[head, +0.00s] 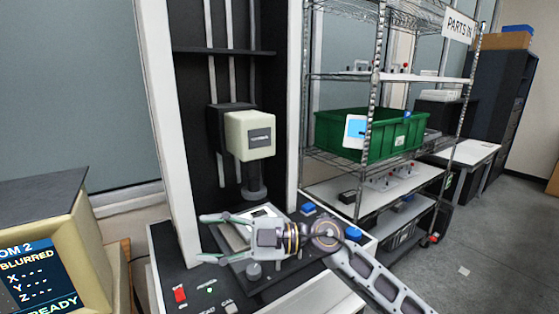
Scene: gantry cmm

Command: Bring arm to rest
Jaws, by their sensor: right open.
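My right gripper (212,239) shows in the head view. Its arm comes in from the lower right and the fingers point left. The fingers are spread apart with nothing seen between them. The gripper is over the dark machine table (262,280), in front of the cream measuring head (249,135) and its dark column. A pale flat plate (236,236) lies on the table behind the gripper, partly hidden by it. My left gripper is not in view.
A control panel with a red switch (180,294) is at the table's front left. A cream monitor (40,245) stands at the left. A wire shelf rack holds a green bin (385,138) at the right. Floor (490,240) is open at the far right.

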